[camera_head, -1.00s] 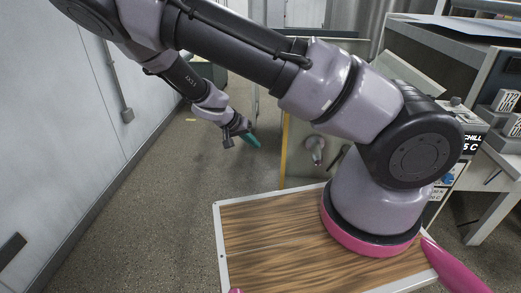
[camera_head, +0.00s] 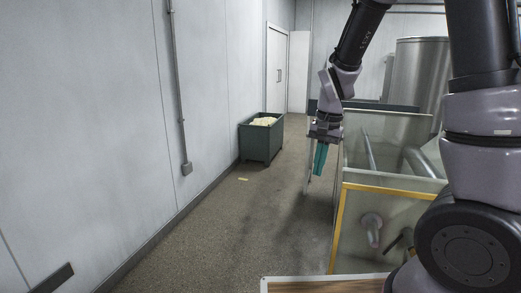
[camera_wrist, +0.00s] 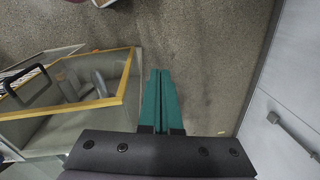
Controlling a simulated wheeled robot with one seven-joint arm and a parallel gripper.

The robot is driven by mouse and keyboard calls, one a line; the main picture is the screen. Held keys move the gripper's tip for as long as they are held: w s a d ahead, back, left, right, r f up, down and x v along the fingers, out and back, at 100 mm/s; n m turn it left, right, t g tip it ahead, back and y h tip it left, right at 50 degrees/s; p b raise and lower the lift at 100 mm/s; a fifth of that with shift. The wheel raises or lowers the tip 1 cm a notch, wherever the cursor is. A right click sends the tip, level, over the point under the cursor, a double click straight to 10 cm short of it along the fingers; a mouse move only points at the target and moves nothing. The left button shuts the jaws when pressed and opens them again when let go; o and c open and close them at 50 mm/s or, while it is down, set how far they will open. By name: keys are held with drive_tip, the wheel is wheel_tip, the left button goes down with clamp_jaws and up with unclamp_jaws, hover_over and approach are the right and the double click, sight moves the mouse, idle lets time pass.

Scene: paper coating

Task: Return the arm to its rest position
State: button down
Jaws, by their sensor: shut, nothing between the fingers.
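My gripper (camera_head: 319,159) hangs from my arm right of centre in the head view, its teal fingers pointing down. In the wrist view its two teal fingers (camera_wrist: 160,98) lie side by side, shut with nothing between them. The gripper is in the air over the grey floor, just left of the yellow-edged tank. My arm rises at the right of the head view and bends at an elbow above the frame.
A glass-sided tank with a yellow edge (camera_head: 388,188) stands close right of my gripper; it also shows in the wrist view (camera_wrist: 92,104). A dark green bin (camera_head: 261,142) with pale contents stands by the left wall (camera_head: 100,110). The floor (camera_head: 225,225) between is clear.

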drive_tip(key=s+d+r+n+t, duration=0.1)
drive_tip(key=s+d+r+t, duration=0.2)
drive_tip(key=s+r, duration=0.3)
drive_tip(key=s+d+r+t+y, duration=0.1)
drive_tip(key=s+d+r+t, duration=0.2)
drive_tip(key=r, duration=1.2)
drive_tip(key=shift+s+d+r+n+t, duration=0.2)
drive_tip(key=shift+s+d+n+t, duration=0.15)
drive_tip(key=shift+s+d, duration=1.2)
drive_tip(key=shift+s+a, duration=0.35)
